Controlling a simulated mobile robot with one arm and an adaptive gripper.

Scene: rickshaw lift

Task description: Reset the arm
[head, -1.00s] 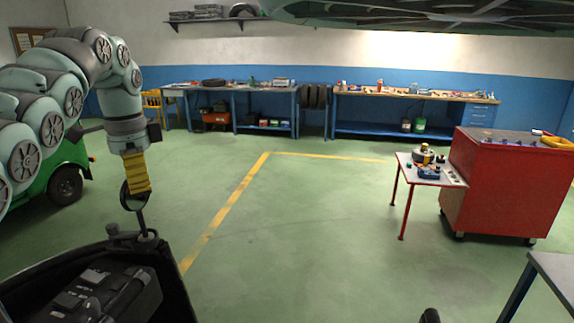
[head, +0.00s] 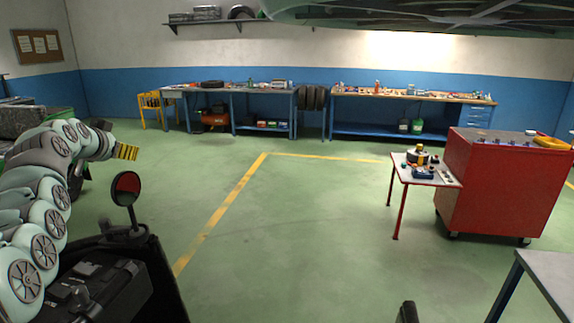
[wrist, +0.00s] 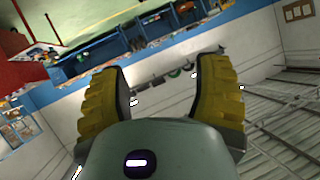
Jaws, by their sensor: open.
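My arm (head: 45,200) is folded at the left of the head view. The fingers touch nothing that I can see.
A red cabinet (head: 500,190) and a small red-legged table (head: 428,177) stand at the right. Workbenches (head: 400,95) line the back wall. The green floor (head: 300,230) in the middle is clear.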

